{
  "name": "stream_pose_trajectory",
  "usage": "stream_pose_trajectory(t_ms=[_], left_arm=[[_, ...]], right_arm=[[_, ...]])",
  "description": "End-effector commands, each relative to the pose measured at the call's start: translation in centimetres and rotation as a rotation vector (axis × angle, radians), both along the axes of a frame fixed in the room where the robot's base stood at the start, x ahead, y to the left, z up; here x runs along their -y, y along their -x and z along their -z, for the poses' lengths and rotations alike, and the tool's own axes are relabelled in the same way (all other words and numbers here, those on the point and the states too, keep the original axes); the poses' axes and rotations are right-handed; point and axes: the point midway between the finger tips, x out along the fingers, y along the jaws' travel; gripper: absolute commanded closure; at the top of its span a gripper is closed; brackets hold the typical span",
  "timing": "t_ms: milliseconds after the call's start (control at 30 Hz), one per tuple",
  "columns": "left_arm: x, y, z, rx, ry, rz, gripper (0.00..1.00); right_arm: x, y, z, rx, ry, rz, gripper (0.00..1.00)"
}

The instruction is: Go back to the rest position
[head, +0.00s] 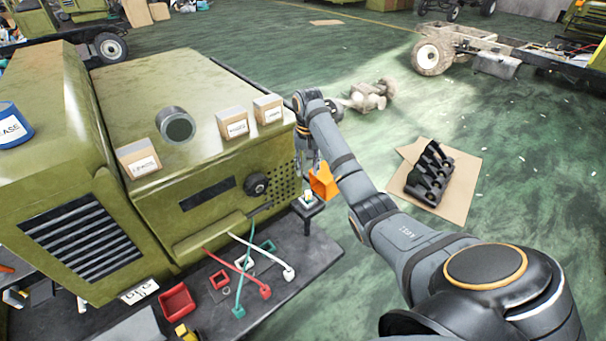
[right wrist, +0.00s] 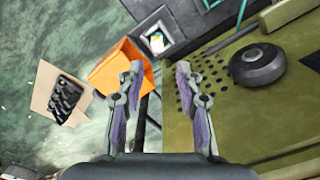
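My right gripper (head: 309,160) is beside the right end of the green machine (head: 190,120), partly hidden by my arm in the head view. In the right wrist view the gripper (right wrist: 159,72) has its two fingers apart, with nothing held between them. An orange bin (head: 323,183) is just below it; in the right wrist view the bin (right wrist: 122,68) is partly behind the left finger. A small white and green item (head: 307,197) sits on a dark stand next to the bin. My left gripper is not in either view.
A black knob (right wrist: 257,64) sticks out of the machine's perforated panel close to the gripper. A dark bench (head: 300,250) holds colored cables and a red tray (head: 177,301). A black part (head: 430,172) lies on cardboard. Green floor to the right is mostly clear.

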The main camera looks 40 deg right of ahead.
Motion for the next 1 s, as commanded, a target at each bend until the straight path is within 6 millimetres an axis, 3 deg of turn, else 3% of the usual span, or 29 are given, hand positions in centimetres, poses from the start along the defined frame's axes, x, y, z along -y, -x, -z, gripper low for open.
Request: stream_pose_trajectory(t_ms=[200, 500, 633, 733, 833, 900, 1000], left_arm=[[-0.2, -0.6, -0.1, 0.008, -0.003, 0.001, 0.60], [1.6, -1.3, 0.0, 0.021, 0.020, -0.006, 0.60], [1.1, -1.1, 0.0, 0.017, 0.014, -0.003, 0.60], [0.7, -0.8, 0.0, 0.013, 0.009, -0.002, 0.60], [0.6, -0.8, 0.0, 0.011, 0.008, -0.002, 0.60], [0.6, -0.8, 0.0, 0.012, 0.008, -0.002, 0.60], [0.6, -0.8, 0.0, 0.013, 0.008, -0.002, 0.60]], right_arm=[[0.2, 0.0, 0.0, -0.001, 0.001, 0.001, 0.64], [0.1, 0.0, 0.0, -0.001, 0.001, 0.000, 0.64], [-1.0, 1.0, 2.3, 0.004, 0.024, -0.051, 0.64], [-3.2, 3.6, 6.5, 0.029, 0.066, -0.162, 0.64], [-6.3, 7.8, 10.5, 0.073, 0.106, -0.302, 0.64], [-8.1, 10.8, 12.1, 0.107, 0.122, -0.385, 0.64], [-10.1, 14.4, 13.1, 0.147, 0.136, -0.468, 0.64]])
